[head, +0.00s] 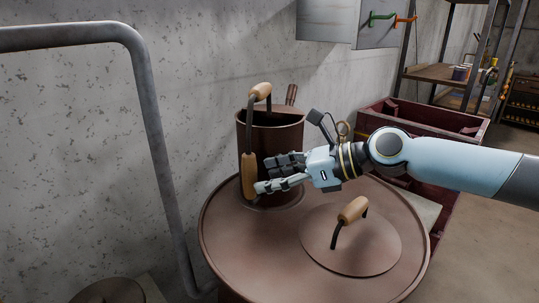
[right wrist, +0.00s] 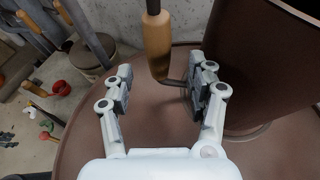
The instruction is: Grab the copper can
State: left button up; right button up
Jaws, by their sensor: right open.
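The copper can (head: 284,138) is a tall brown cylinder standing upright on a round brown drum lid (head: 255,255). It has a wooden side grip (head: 249,176) and a wooden top handle (head: 262,91). My right gripper (head: 264,174) reaches in from the right, in front of the can, with its fingers open. In the right wrist view, the side grip (right wrist: 158,45) hangs between the spread fingers of the gripper (right wrist: 163,78), with the can body (right wrist: 258,65) to the right. I cannot tell whether a finger touches the grip. My left gripper is out of view.
A lid handle (head: 353,210) stands up on the drum in front of my right gripper. A grey pipe (head: 152,120) runs along the wall at left. A reddish crate (head: 425,118) is behind right. Tools and containers lie on the floor (right wrist: 30,150) at left.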

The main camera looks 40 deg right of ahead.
aim_at(249, 178)
jog(key=b+x, duration=0.4)
jog(key=shift+w+a+f, duration=0.1)
jog(key=shift+a, duration=0.05)
jog(key=shift+w+a+b, duration=0.25)
jog(key=shift+w+b, duration=0.1)
jog(key=shift+w, duration=0.05)
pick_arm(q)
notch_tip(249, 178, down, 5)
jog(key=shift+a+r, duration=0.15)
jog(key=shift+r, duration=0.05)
pick_arm(e)
jog(key=shift+c, duration=0.4)
grip_shut()
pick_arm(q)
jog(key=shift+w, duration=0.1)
